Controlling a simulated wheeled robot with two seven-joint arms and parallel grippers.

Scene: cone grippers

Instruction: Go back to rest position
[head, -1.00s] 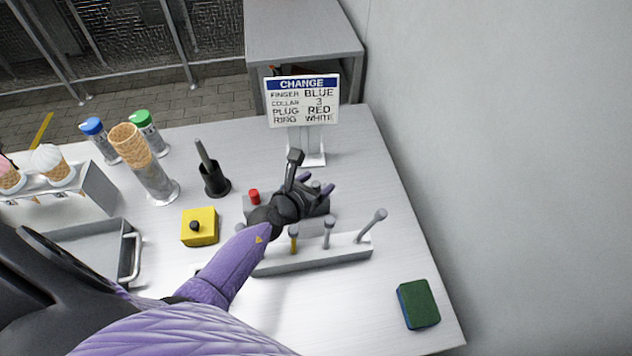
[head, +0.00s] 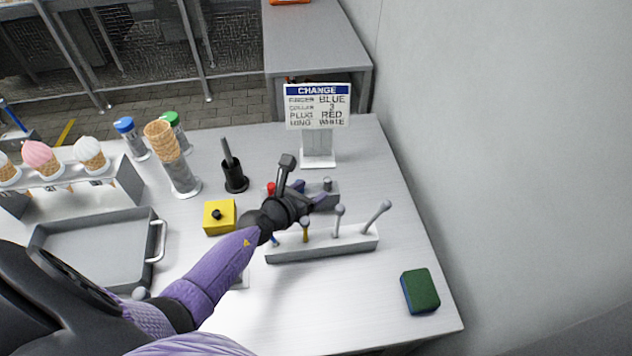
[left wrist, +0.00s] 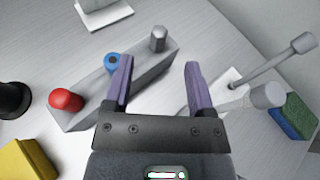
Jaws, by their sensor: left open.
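My left gripper (head: 305,196) reaches over the worktable from the lower left in the head view. In the left wrist view its two purple fingers (left wrist: 156,88) are apart with nothing between them. It hovers by a grey block (head: 322,199) that carries a red knob (head: 271,188), a blue ring-shaped piece (left wrist: 113,62) and a grey peg (left wrist: 159,39). A white rack (head: 322,248) with several upright tools stands just in front of it. My right gripper is not in view.
A sign (head: 317,107) stands behind the block. A yellow box (head: 219,217), a black holder (head: 235,180), a cone stack (head: 180,170) and a grey tray (head: 95,248) stand to the left. A green sponge (head: 421,291) lies at the right. The right side of the table is mostly clear.

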